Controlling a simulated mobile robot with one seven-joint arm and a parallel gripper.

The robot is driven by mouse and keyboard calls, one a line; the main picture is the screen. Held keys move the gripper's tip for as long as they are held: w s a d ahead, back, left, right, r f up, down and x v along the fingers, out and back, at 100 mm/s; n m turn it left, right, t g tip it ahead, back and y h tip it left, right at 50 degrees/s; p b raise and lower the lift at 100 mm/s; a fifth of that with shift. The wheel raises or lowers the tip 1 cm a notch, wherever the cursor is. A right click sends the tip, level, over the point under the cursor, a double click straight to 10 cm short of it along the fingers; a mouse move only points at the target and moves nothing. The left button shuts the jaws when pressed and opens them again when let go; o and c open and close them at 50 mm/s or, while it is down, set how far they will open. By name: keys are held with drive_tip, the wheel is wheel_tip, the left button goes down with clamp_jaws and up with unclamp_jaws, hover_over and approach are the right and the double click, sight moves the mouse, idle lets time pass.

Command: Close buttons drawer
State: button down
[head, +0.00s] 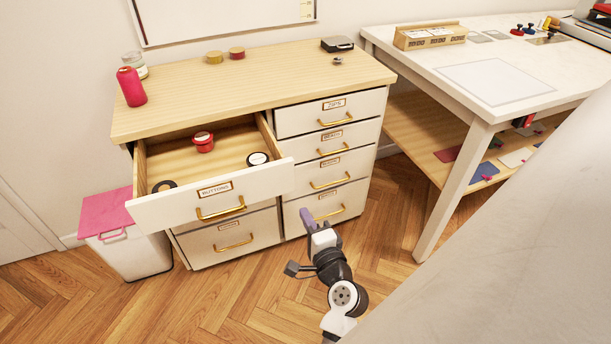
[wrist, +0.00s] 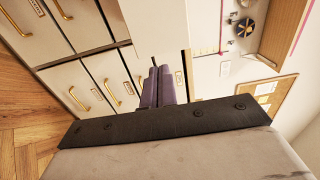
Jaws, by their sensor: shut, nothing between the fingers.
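The buttons drawer (head: 213,199) is pulled well out of the upper left of the wooden-topped dresser (head: 240,80). Its white front carries a "BUTTONS" label and a gold handle (head: 221,209). Inside lie a red round container (head: 203,141), a black-and-white round item (head: 258,159) and a dark round item (head: 164,186). My gripper (head: 306,217) is in front of the dresser, to the right of the open drawer front and apart from it. Its purple fingers are shut and empty; they also show in the wrist view (wrist: 159,87).
The right column of drawers (head: 326,119) is shut, as is the drawer below the open one. A bin with a pink lid (head: 108,211) stands at left. A white worktable (head: 484,125) stands at right. Wooden floor in front is clear.

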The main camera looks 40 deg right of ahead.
sight(287, 179)
drive_tip(key=p+x, duration=0.2)
drive_tip(key=x, duration=0.7)
drive_tip(key=shift+w+d+r, duration=0.1)
drive_tip(key=shift+w+r, duration=0.05)
drive_tip(key=shift+w, duration=0.25)
drive_tip(key=shift+w+d, duration=0.15)
drive_tip(key=shift+w, duration=0.4)
